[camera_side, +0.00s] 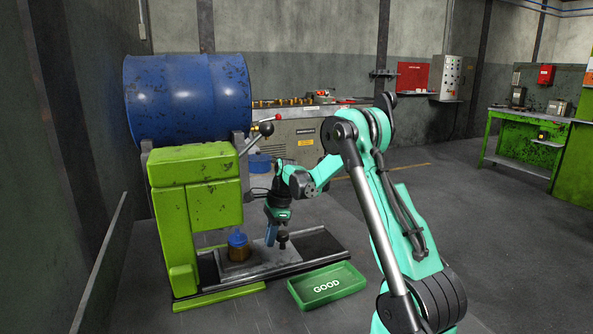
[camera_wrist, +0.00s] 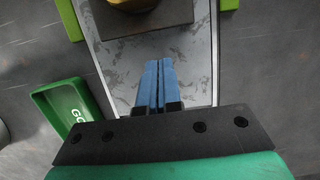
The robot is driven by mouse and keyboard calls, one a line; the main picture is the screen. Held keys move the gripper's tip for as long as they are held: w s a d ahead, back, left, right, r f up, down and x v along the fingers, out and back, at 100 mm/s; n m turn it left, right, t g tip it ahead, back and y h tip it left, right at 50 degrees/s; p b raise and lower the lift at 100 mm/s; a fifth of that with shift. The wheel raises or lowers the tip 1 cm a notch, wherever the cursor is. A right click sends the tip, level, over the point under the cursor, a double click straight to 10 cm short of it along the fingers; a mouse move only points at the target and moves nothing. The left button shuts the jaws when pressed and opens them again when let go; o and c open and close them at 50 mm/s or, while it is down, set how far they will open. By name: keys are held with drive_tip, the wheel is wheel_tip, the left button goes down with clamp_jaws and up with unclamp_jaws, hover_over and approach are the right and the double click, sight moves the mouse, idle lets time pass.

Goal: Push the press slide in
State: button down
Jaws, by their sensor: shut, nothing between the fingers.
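The green press (camera_side: 195,200) stands at the left in the side view. Its slide (camera_side: 285,255) is a pale plate on a dark rail, sticking out to the right of the press. A brass piece with a blue top (camera_side: 238,246) is on the slide beside the press body.
A green tray marked GOOD (camera_side: 327,285) lies in front of the rail; it also shows in the wrist view (camera_wrist: 70,105). A lever with a ball knob (camera_side: 266,129) rises by the press. A blue drum (camera_side: 187,97) is behind. The green workbench (camera_side: 525,130) is far right.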

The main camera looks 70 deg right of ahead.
drive_tip(key=v, duration=0.8)
drive_tip(key=shift+r, duration=0.25)
approach(292, 241)
drive_tip(key=s+d+r, duration=0.3)
drive_tip(key=s, duration=0.1)
drive_tip(key=x, duration=0.9)
drive_tip(key=shift+w+d, duration=0.2)
drive_tip(key=shift+w, duration=0.05)
drive_tip(key=shift+w+a+f, duration=0.15)
drive_tip(key=shift+w+a, duration=0.4)
drive_tip(key=shift+w+a+f, duration=0.2)
drive_tip(key=shift+w+a, duration=0.35)
drive_tip(key=shift+a, duration=0.05)
drive_tip(key=shift+w+a, duration=0.35)
drive_tip(key=shift+w+a, duration=1.2)
